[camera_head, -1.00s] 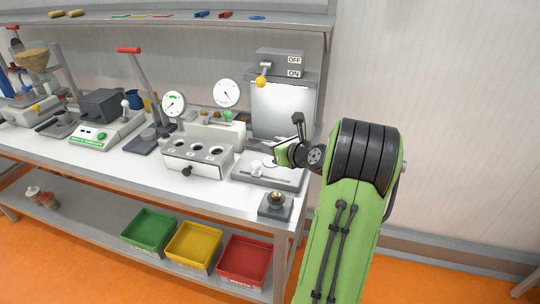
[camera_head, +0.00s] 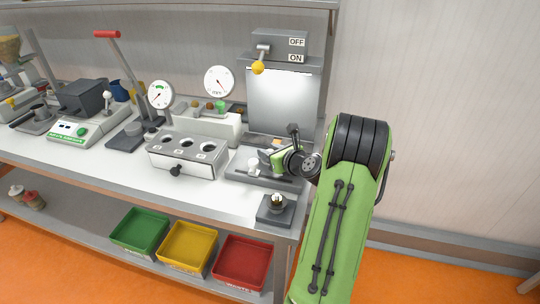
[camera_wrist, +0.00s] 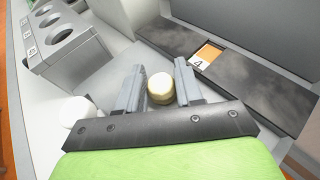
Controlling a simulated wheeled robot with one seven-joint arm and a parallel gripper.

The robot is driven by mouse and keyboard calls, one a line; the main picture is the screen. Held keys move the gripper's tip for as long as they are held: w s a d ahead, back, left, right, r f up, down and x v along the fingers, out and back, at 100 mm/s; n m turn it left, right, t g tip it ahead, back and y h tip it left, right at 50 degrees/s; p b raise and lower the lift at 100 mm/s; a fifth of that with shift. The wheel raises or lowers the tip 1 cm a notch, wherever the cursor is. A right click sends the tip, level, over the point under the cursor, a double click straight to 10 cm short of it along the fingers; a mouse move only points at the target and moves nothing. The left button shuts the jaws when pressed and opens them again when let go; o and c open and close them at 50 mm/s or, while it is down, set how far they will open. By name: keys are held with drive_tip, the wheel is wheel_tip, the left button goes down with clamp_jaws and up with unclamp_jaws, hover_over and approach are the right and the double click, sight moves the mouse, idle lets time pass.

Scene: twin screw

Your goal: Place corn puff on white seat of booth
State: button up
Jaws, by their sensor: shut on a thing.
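My gripper (camera_head: 270,160) is low over the base of the grey booth (camera_head: 283,101) at the right end of the bench. In the wrist view, its fingers (camera_wrist: 160,88) are shut on a small cream-yellow rounded piece, the corn puff (camera_wrist: 160,87). In the head view I cannot make out the corn puff. A white round seat (camera_wrist: 77,112) stands on the booth base, left of the fingers and apart from them in the wrist view. It also shows just left of the gripper in the head view (camera_head: 253,164). The gripper covers part of the base.
A grey block with round holes (camera_head: 187,153) stands left of the booth. A small dark stand (camera_head: 276,212) is near the bench's front edge. An orange marked tile (camera_wrist: 206,55) lies by the booth panel. Green, yellow and red bins (camera_head: 243,264) sit on the lower shelf.

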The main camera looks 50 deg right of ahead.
drive_tip(key=o, duration=0.5)
drive_tip(key=shift+c, duration=0.2)
